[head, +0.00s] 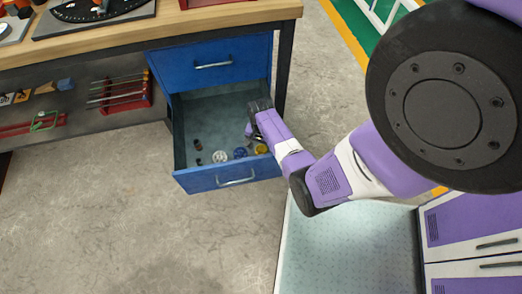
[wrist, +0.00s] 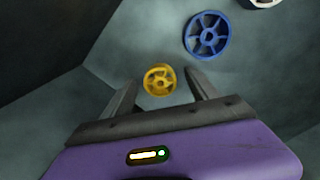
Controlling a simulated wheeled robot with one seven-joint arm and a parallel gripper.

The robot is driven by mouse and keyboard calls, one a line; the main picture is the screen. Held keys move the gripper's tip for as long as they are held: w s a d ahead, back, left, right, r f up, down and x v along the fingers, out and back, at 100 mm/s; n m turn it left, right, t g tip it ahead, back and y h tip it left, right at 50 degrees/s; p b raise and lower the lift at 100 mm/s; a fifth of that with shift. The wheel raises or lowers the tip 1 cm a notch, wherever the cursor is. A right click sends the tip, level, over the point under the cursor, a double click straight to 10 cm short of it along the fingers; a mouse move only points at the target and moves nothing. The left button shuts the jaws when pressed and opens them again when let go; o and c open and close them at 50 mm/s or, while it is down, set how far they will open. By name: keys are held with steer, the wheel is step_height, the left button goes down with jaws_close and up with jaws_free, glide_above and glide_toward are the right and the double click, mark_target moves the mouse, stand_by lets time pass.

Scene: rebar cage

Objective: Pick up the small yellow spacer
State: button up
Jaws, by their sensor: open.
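The small yellow spacer (wrist: 160,80) is a spoked wheel shape lying on the grey drawer floor. In the wrist view it shows between the tips of my two fingers, with gaps on both sides. My gripper (wrist: 162,84) is open and empty, pointing down into the drawer; the height between the fingertips and the spacer is hard to judge. In the head view the yellow spacer (head: 261,149) lies near the front right of the open blue drawer (head: 205,182). My gripper (head: 259,108) reaches in over the drawer's right side there, its fingers not clearly seen.
A larger blue spacer (wrist: 207,35) lies beyond the yellow one, and a white spacer (head: 219,157) beyond that. Small dark pieces (head: 198,145) lie at the drawer's left. Drawer walls surround my gripper. A closed drawer (head: 212,55) and workbench top (head: 170,20) are above.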

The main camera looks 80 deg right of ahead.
steer(key=c, duration=1.4)
steer(key=shift+r, duration=0.1)
